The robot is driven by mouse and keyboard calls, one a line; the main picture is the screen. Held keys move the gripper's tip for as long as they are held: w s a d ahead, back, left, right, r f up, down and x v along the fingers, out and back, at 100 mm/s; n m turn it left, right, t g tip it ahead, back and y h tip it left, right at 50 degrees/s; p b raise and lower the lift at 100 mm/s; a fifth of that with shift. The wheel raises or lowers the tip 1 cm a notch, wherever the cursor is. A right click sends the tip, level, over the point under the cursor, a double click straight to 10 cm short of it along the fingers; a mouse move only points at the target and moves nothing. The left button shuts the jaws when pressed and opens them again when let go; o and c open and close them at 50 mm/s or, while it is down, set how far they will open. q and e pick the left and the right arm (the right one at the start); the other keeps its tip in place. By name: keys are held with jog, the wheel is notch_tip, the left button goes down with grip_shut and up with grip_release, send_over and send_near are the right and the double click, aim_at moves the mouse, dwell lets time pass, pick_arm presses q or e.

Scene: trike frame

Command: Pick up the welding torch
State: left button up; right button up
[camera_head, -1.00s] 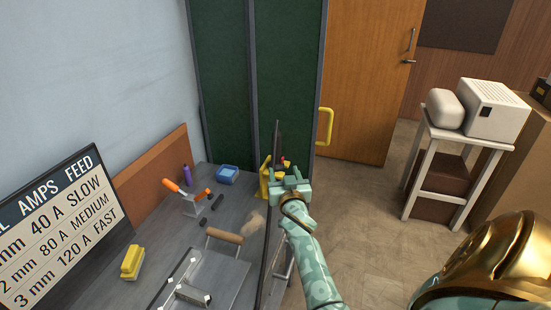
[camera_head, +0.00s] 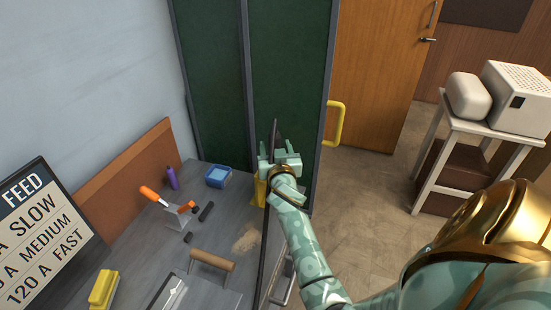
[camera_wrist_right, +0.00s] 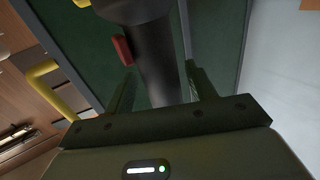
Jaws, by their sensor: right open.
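The welding torch (camera_wrist_right: 155,60) shows in the right wrist view as a thick black handle with a red trigger (camera_wrist_right: 122,50) on its left side. The handle runs down between the two fingers of my right gripper (camera_wrist_right: 160,88), which are open, one on each side. Whether they touch it I cannot tell. In the head view my right gripper (camera_head: 281,163) is at the workbench's right edge, in front of the green cabinet. It hides most of the torch there, and a yellow part (camera_head: 259,191) shows just below it. My left gripper is not in view.
The grey workbench (camera_head: 215,245) holds an orange-handled tool (camera_head: 155,195), a blue box (camera_head: 218,176), a purple bottle (camera_head: 172,178), a wooden-handled tool (camera_head: 212,260) and a yellow block (camera_head: 103,290). A green cabinet (camera_head: 285,70) stands behind. Floor right of the bench is open.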

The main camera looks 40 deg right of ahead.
jog(key=shift+w+f, duration=0.2)
jog(key=shift+f, duration=0.05)
jog(key=shift+s+a+r, duration=0.2)
jog(key=shift+s+r, duration=0.05)
jog(key=shift+s+a+r, duration=0.2)
jog(key=c, duration=0.8)
jog(key=shift+w+d+f, duration=0.1)
jog(key=shift+f, duration=0.1)
jog(key=shift+c, duration=1.3)
